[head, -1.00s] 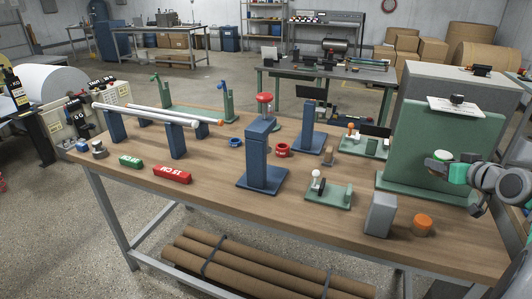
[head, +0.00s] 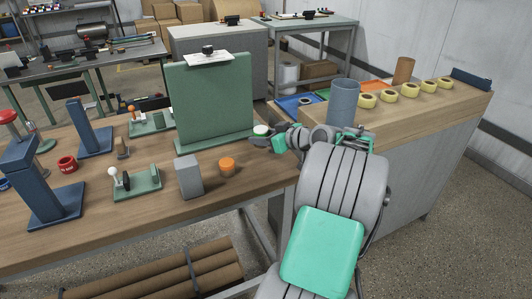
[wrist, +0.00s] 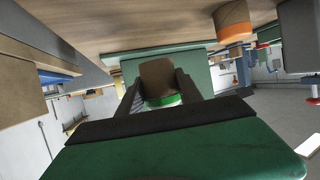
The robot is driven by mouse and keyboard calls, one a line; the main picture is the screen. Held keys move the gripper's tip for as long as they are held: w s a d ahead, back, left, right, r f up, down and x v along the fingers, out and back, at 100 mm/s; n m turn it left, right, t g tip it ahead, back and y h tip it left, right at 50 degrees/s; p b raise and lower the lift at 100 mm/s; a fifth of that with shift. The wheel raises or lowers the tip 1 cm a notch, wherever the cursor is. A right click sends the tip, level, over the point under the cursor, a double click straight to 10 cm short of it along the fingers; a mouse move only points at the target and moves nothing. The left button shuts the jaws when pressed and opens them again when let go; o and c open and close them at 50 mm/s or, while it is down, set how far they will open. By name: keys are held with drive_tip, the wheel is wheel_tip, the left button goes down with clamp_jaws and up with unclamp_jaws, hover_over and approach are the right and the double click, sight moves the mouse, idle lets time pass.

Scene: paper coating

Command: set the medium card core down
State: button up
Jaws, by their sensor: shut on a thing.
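My gripper (head: 266,137) is at the right edge of the green upright board (head: 214,98), near the worktable's right end. It is shut on a brown card core (wrist: 157,76) with a green band, which shows between the fingers in the wrist view. In the head view, only the pale top of the held core (head: 261,130) and a little green show. The wrist view is upside down, with the tabletop (wrist: 130,22) at the top. I cannot tell whether the core touches the tabletop.
An orange-topped core (head: 227,167) and a grey block (head: 189,177) stand on the table left of my gripper. To the right, a side bench (head: 430,108) carries several tape rolls (head: 411,90), a blue-grey cylinder (head: 343,102), a brown core (head: 403,70) and a blue tray (head: 291,105).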

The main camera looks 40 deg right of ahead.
sight(268, 161)
drive_tip(key=shift+s+d+f, duration=0.3)
drive_tip(key=shift+s+f, duration=0.4)
drive_tip(key=shift+f, duration=0.2)
drive_tip(key=shift+s+f, duration=0.15)
drive_tip(key=shift+f, duration=0.75)
drive_tip(key=shift+s+f, duration=0.1)
drive_tip(key=shift+f, duration=0.8)
drive_tip(key=shift+f, duration=0.1)
drive_tip(key=shift+d+f, duration=0.1)
drive_tip(key=shift+f, duration=0.1)
drive_tip(key=o, duration=1.3)
drive_tip(key=shift+r, duration=0.15)
drive_tip(key=shift+r, duration=0.2)
drive_tip(key=v, duration=1.2)
